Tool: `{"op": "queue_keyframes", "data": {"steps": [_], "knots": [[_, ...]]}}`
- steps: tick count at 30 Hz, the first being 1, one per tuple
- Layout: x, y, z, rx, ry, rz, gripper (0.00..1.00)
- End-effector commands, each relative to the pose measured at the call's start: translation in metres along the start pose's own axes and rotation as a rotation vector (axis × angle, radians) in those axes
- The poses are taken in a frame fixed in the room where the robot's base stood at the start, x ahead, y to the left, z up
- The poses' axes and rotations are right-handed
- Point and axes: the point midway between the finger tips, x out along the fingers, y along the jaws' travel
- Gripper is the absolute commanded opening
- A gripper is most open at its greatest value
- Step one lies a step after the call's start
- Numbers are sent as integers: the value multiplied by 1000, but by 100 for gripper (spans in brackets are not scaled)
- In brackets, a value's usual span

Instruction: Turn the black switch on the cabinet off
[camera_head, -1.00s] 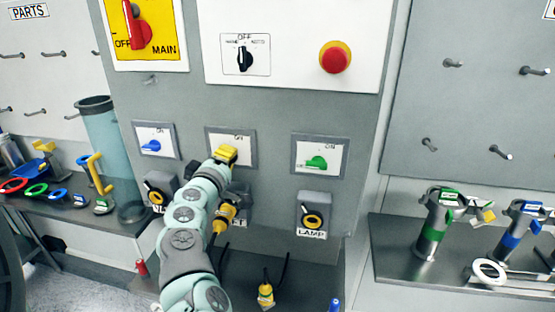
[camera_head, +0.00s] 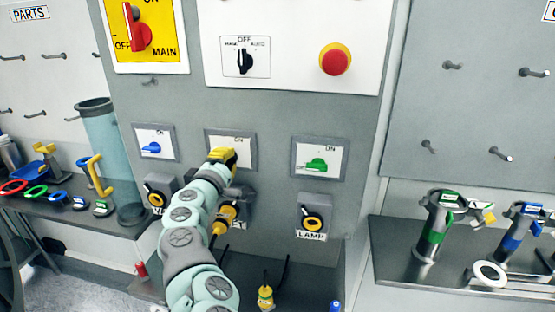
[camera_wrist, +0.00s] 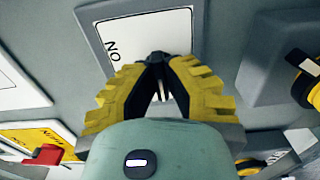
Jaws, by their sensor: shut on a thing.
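The middle white switch plate (camera_head: 238,146) on the grey cabinet carries an "ON" label. It fills the top of the wrist view (camera_wrist: 150,32). My gripper (camera_head: 222,156) is at this plate and covers its switch. In the wrist view its yellow fingers with dark tips (camera_wrist: 158,68) are closed together against the plate on the black switch. The switch is mostly hidden between the tips, so its angle cannot be told. Another black knob (camera_head: 245,60), under an "OFF" label, is higher on the cabinet, apart from my gripper.
A blue switch (camera_head: 151,147) is left of the middle plate and a green one (camera_head: 316,164) right. Sockets sit below them, including the lamp socket (camera_head: 312,220). A red main switch (camera_head: 136,32) and a red stop button (camera_head: 335,60) are above.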

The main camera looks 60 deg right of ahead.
Motion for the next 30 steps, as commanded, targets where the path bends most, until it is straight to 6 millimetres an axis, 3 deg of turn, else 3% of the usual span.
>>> {"op": "queue_keyframes", "data": {"steps": [3, 4, 12, 23, 30], "knots": [[0, -2, -2, 2, 5, -4, 0], [0, -2, -2, 2, 5, -4, 16], [0, -1, -1, 2, 3, -2, 41], [-4, 0, 0, 0, 1, 0, 41], [-28, -1, 0, 0, 3, -1, 41]]}}
